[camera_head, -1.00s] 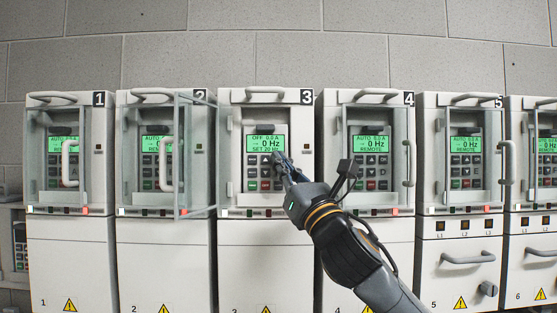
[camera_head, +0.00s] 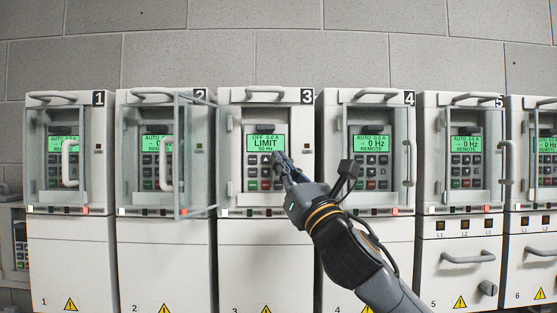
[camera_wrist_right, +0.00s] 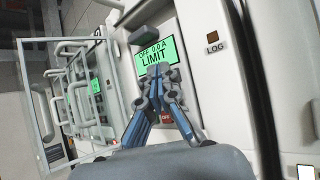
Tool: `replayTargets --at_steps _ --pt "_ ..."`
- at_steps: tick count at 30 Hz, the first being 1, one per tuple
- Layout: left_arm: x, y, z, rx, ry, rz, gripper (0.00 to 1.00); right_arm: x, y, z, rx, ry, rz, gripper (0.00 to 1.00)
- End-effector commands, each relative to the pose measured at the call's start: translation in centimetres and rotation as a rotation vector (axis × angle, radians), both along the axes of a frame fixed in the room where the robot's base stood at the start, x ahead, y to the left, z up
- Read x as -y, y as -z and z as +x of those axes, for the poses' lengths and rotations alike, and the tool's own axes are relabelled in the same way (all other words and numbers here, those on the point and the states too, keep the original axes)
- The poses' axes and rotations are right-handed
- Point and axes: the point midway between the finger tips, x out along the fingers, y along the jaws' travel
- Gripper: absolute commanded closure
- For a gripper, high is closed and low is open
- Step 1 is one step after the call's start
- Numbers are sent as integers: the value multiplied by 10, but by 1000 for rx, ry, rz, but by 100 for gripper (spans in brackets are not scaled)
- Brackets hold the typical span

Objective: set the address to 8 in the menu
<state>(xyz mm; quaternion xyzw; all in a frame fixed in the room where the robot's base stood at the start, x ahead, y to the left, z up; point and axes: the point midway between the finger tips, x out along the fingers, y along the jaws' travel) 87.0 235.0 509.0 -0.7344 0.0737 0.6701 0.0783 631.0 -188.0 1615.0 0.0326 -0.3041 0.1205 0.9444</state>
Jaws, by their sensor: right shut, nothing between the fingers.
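The green screen (camera_head: 265,143) of drive 3 reads OFF 0.0 A, LIMIT, 50 Hz. The same screen (camera_wrist_right: 160,52) shows tilted in the right wrist view with LIMIT on it. The keypad (camera_head: 258,178) lies just below the screen, with its right part hidden behind my gripper. My right gripper (camera_head: 281,158) is shut and empty. Its fingertips are at the upper right of the keypad; I cannot tell whether they touch a key. In the right wrist view the gripper (camera_wrist_right: 158,72) covers most of the keys. My left gripper is not in view.
Drive 2's clear door (camera_head: 196,155) stands swung open, left of drive 3. Drive 4's door handle (camera_head: 408,163) is right of my arm. Drives 1 and 5 also have clear covers with handles (camera_head: 69,163). A LOG label (camera_wrist_right: 214,48) is on drive 3's front.

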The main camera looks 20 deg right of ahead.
Motion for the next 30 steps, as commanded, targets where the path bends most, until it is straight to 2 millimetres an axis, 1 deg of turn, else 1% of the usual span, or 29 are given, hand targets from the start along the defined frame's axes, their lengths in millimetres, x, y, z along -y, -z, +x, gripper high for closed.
replayTargets --at_steps 4,14,17,25,30 --pt "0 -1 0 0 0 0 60 -2 0 -7 0 1 -1 100" --pt "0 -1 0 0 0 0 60 -3 1 -8 0 0 0 100" --pt "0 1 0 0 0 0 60 -5 4 -7 -1 -1 -1 100" --pt "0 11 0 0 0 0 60 -24 24 -1 0 -3 0 100" --pt "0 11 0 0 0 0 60 -27 27 0 1 -1 0 100"
